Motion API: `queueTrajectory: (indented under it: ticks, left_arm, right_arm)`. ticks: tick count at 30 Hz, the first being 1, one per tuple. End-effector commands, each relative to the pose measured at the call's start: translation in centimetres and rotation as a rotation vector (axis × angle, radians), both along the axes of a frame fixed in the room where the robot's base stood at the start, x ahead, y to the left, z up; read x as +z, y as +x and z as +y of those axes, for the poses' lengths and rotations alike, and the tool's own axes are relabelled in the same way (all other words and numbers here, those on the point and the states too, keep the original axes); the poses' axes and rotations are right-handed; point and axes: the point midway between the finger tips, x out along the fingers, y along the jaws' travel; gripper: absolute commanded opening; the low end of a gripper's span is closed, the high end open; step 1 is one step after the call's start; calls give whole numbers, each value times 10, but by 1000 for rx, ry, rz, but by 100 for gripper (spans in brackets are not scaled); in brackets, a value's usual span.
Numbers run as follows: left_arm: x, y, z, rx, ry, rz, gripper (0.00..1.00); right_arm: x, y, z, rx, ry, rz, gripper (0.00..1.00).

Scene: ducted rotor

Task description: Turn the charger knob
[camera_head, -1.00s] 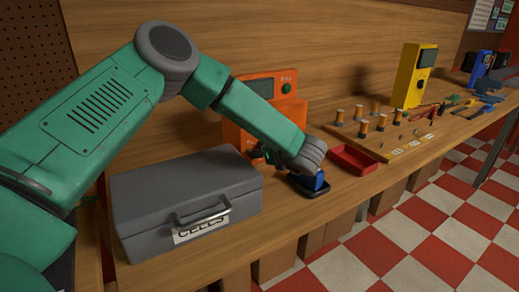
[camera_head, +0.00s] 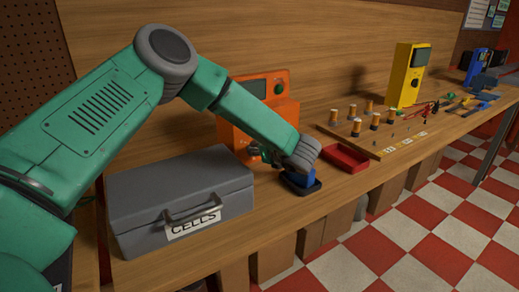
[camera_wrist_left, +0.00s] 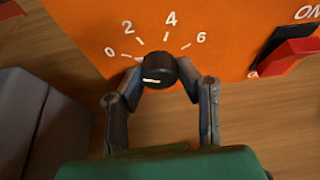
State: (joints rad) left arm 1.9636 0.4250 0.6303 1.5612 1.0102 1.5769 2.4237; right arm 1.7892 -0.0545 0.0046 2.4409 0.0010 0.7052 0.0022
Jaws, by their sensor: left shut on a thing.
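The orange charger (camera_head: 240,136) stands on the bench behind my left arm, with a screen and a green button on its upper part. In the left wrist view, its orange front (camera_wrist_left: 215,25) carries a dial marked 0, 2, 4 and 6 around a black knob (camera_wrist_left: 158,70). A pale line on the knob lies nearly level, its left end toward the 0 side. My left gripper (camera_wrist_left: 160,78) is shut on the knob, one finger at each side. In the head view the knob is hidden behind my left forearm. My right gripper is not in view.
A red switch (camera_wrist_left: 287,57) marked ON is right of the knob. A grey CELLS case (camera_head: 180,200) stands left of the charger. A blue item in a dark tray (camera_head: 302,187) and a red tray (camera_head: 346,158) lie to the right. A yellow device (camera_head: 408,75) stands farther back.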

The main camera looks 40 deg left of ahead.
Motion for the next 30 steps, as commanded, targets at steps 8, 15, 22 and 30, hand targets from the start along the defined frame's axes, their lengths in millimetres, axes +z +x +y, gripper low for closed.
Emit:
queueTrajectory:
  ticks: [8, 15, 22, 30]
  left_arm:
    - [-2, 1, -4, -4, 71, 183, 0]
    - [-3, 1, -5, -5, 164, 415, 1]
    - [-4, 0, -5, -7, 181, 469, 1]
    - [-4, 0, -6, -9, 180, 468, 50]
  right_arm:
    - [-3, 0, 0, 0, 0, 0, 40]
    - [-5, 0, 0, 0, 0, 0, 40]
    - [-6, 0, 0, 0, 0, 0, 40]
    - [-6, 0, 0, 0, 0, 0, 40]
